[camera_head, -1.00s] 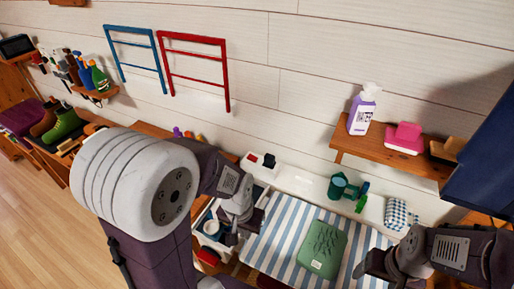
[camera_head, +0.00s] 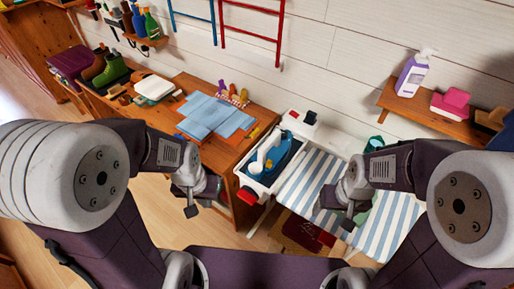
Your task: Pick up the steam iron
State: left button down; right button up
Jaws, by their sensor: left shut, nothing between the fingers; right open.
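A dark-blue and white object that looks like the steam iron (camera_head: 286,158) sits in a white tray (camera_head: 256,186) at the left end of the striped ironing board (camera_head: 402,213). Its exact shape is hard to make out. My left gripper (camera_head: 207,211) is shut and empty, left of the tray and apart from it, in front of the wooden desk. My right gripper (camera_head: 336,213) is open and empty, right of the tray, above the striped board. It partly hides a green folded item on the board.
The wooden desk (camera_head: 222,155) at left holds blue cloths (camera_head: 220,117) and small items. A red object (camera_head: 247,196) is at the tray's near corner. A wall shelf (camera_head: 430,115) at right carries a purple-labelled bottle (camera_head: 413,75) and a pink item (camera_head: 452,104). Open floor lies left.

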aim_at(275, 149)
jog(key=i, duration=0.3)
jog(key=z, duration=0.95)
jog(key=u, duration=0.95)
jog(key=j+z, duration=0.2)
jog(key=z, duration=0.2)
jog(key=i+j+z, duration=0.1)
jog(key=j+z, duration=0.45)
jog(key=z, duration=0.25)
jog(key=j+z, duration=0.25)
jog(key=z, duration=0.15)
jog(key=j+z, duration=0.2)
jog(key=z, duration=0.25)
jog(key=k, duration=0.05)
